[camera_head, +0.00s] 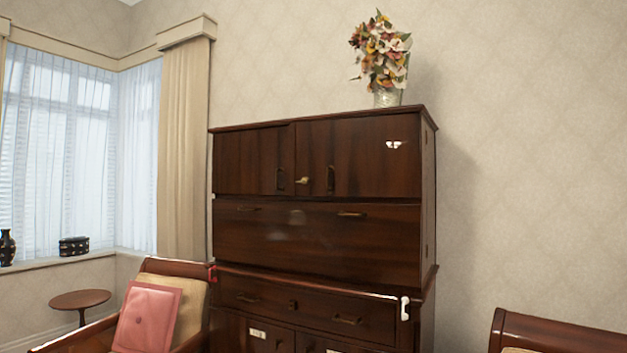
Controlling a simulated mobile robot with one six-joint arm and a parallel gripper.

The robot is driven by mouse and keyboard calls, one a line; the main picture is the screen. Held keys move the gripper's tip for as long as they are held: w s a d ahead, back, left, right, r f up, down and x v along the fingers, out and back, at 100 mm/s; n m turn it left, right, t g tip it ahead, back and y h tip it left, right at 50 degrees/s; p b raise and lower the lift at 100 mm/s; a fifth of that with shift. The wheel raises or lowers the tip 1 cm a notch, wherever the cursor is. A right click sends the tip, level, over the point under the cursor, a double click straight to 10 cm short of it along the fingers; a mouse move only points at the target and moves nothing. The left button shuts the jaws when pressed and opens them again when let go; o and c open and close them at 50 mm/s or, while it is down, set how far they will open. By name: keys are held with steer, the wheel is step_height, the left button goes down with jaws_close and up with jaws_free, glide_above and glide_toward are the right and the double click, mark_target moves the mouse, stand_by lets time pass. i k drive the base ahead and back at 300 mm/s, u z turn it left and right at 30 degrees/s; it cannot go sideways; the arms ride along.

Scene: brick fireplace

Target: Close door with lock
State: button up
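A tall dark wooden cabinet (318,240) stands against the wall. Its upper part has two doors side by side, a left door (245,162) and a right door (365,158). Each has a dark upright handle near the middle seam, the left handle (280,180) and the right handle (331,179). A small brass-coloured lever or lock piece (302,181) sits between the handles. Both doors look shut or nearly so; a slight gap cannot be ruled out. A white mark (396,145) is on the right door. My gripper is not in view.
A flower vase (387,97) stands on the cabinet. A chair with a pink cushion (148,318) is at the lower left, beside a small round table (80,299). Another wooden seat (555,338) is at the lower right. A white piece (405,308) shows at the cabinet's lower right.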

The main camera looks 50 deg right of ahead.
mark_target(376, 155)
steer(key=z, duration=0.15)
steer(key=i, duration=0.95)
steer(key=u, duration=0.1)
